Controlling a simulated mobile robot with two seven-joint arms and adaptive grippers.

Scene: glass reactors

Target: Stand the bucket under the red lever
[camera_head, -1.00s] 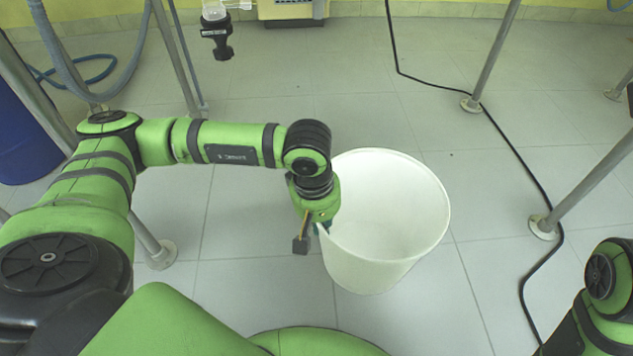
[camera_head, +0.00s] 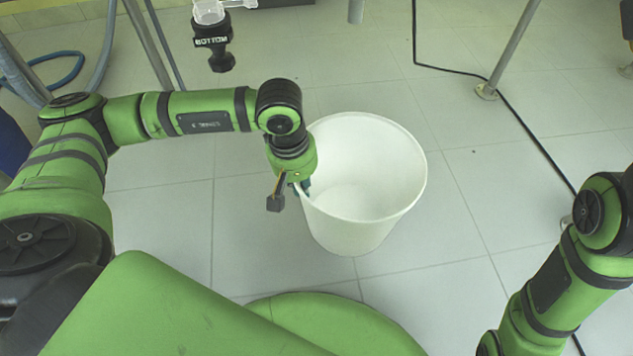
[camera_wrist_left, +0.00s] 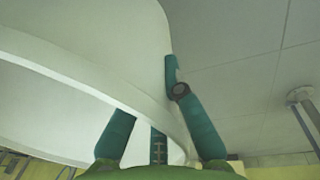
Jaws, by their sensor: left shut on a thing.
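The white bucket (camera_head: 352,232) is upright, open and empty, in front of me in the head view. I cannot tell whether its base touches the floor. My left gripper (camera_head: 301,187) is shut on the left side of its rim. In the left wrist view the teal fingers of the left gripper (camera_wrist_left: 160,128) straddle the wall of the bucket (camera_wrist_left: 85,75), one on each side. No red lever shows in either view. A black fitting marked BOTTOM (camera_head: 212,42) hangs under clear glass at the upper left. My right arm shows at the right, but its gripper is out of view.
A metal post (camera_head: 508,50) with a round foot stands at the back right. A black cable (camera_head: 530,135) runs along the floor there. A blue hose (camera_head: 68,72) and frame posts are at the upper left. Tiled floor beyond the bucket is mostly clear.

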